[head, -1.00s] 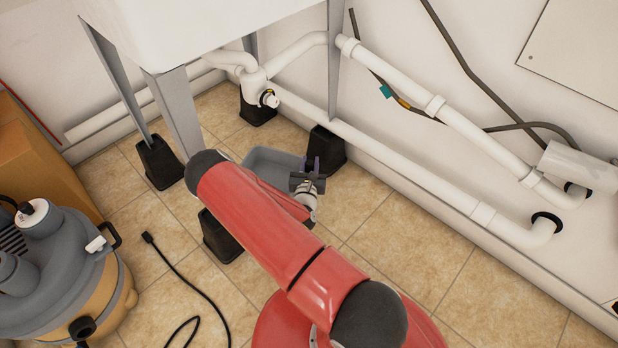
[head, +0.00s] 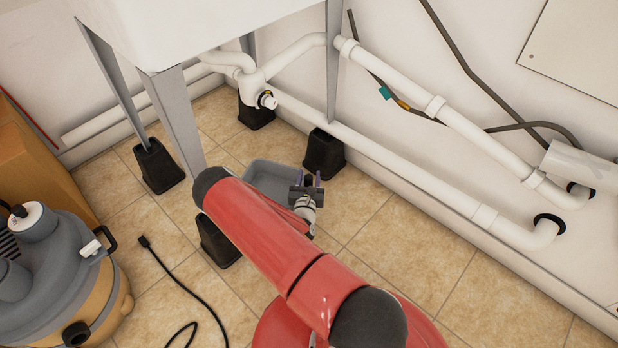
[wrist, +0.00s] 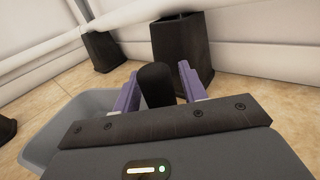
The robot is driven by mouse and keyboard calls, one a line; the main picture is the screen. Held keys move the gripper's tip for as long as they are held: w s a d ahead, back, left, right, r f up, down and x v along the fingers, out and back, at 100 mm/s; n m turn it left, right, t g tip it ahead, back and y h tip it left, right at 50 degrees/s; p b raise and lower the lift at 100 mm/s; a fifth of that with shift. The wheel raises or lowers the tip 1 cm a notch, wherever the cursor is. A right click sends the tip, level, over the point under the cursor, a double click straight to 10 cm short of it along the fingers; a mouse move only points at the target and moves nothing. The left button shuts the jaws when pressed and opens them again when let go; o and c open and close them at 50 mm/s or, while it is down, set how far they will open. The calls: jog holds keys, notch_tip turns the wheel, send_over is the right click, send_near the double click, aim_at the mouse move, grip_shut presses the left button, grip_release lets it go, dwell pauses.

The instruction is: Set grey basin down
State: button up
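The grey basin (head: 268,180) is a shallow tray low among the sink's black feet, apparently on the tiled floor. My red arm hides its near side. In the wrist view the basin (wrist: 72,108) shows at the left, partly behind my gripper's body. My gripper (head: 308,178) is at the basin's right end. Its two purple fingers stand apart in the wrist view (wrist: 158,88). A dark rounded piece (wrist: 157,86) lies between them, with a gap on each side; I cannot tell whether it belongs to the basin.
Black feet (head: 324,153) of the white sink (head: 190,25) stand close around the basin. White pipes (head: 400,150) run along the wall behind. A vacuum cleaner (head: 60,270) and a black cable (head: 185,285) are at the left. Tiled floor at the right is clear.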

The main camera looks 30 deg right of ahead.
jog(key=shift+o, duration=0.2)
jog(key=shift+r, duration=0.15)
jog(key=shift+s+a, duration=0.15)
jog(key=shift+s, duration=0.1)
jog(key=p+v, duration=0.2)
jog(key=v, duration=0.9)
jog(key=s+d+r+m+g+h, duration=0.2)
jog(key=s+r+m+g+h, duration=0.15)
jog(key=r+m+g, duration=0.75)
jog(key=s+d+r+m+g+h, duration=0.25)
jog(key=s+r+m+g, duration=0.2)
jog(key=r+m, duration=0.7)
jog(key=s+a+r+m+t+y, duration=0.3)
jog(key=s+a+r+y, duration=0.3)
jog(key=r, duration=0.4)
jog(key=s+a+r+m+t+y, duration=0.3)
jog(key=s+a+r+y, duration=0.3)
jog(key=a+r+y, duration=0.3)
jog(key=shift+s+r+m+y, duration=0.25)
jog(key=shift+r+m+y, duration=0.2)
jog(key=shift+r, duration=0.35)
